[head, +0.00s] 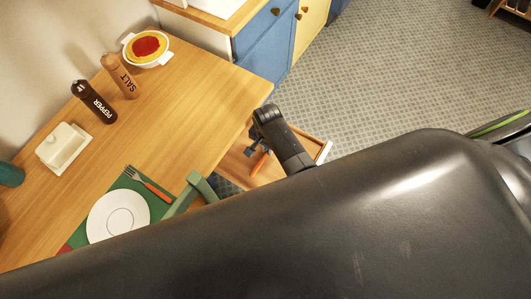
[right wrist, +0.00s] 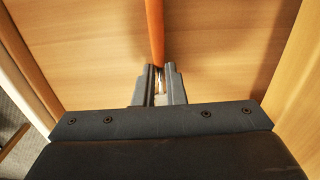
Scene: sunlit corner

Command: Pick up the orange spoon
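The orange spoon (head: 260,162) lies in the open wooden drawer (head: 275,172) beside the table in the head view. In the right wrist view its orange handle (right wrist: 155,30) runs up from between my fingers, and a metal part shows in the narrow gap between them. My right gripper (head: 255,149) reaches into the drawer. In the right wrist view its fingers (right wrist: 159,86) are close together on both sides of the spoon, shut on it. The spoon's bowl is hidden. My left gripper is not in view.
Drawer walls stand close on both sides of the gripper. The wooden table (head: 195,110) holds a white plate (head: 118,216), an orange-handled fork (head: 152,186), pepper (head: 92,101) and salt (head: 120,76) mills, and a butter dish (head: 62,148). A green chair (head: 198,186) stands near the drawer.

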